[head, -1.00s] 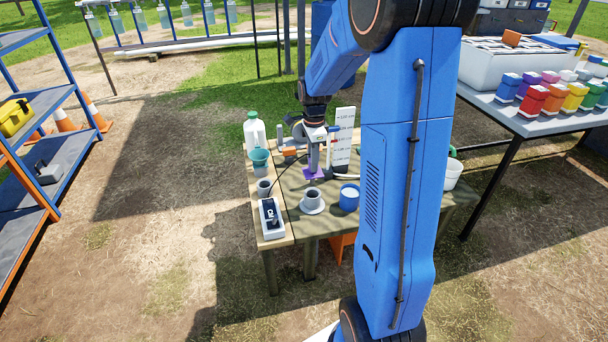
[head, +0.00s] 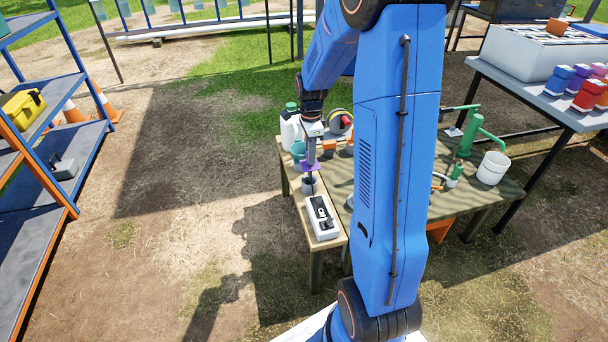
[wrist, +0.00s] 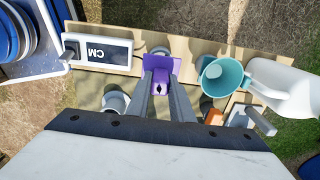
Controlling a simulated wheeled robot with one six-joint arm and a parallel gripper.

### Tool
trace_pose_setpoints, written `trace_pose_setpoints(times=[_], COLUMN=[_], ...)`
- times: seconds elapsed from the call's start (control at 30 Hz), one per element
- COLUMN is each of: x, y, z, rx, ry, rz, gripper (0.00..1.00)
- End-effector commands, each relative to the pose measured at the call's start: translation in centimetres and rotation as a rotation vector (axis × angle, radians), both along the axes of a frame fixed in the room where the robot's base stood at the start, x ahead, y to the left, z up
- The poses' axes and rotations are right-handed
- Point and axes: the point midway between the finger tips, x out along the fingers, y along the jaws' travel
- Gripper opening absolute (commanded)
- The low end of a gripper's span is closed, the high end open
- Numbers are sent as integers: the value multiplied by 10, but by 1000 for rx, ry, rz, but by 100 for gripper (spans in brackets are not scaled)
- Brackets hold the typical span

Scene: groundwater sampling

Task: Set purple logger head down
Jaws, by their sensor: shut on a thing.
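My gripper (head: 311,160) is shut on the purple logger head (head: 311,167). In the wrist view the two grey fingers (wrist: 161,90) close on the purple logger head (wrist: 161,66). In the head view it hangs just above a grey cup (head: 309,186) on the wooden strip along the table's left side. I cannot tell whether the head touches the cup. The cup is mostly hidden beneath the head in the wrist view.
A white meter box (head: 321,218) stands in front of the cup. A white bucket (head: 493,168) is at the table's right. My arm hides the table's middle.

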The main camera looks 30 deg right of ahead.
Motion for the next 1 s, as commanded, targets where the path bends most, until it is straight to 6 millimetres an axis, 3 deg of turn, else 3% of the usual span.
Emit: trace_pose_setpoints(times=[0.1,0.37,0.6,0.97,1.0], x=[-1,0,-1,0,0], y=[0,0,0,0,0], z=[-20,-37,-67,-71,-71], rx=[1,0,1,0,0], ry=[3,1,3,0,-1], rz=[0,0,0,0,0], gripper=[0,0,0,0,22])
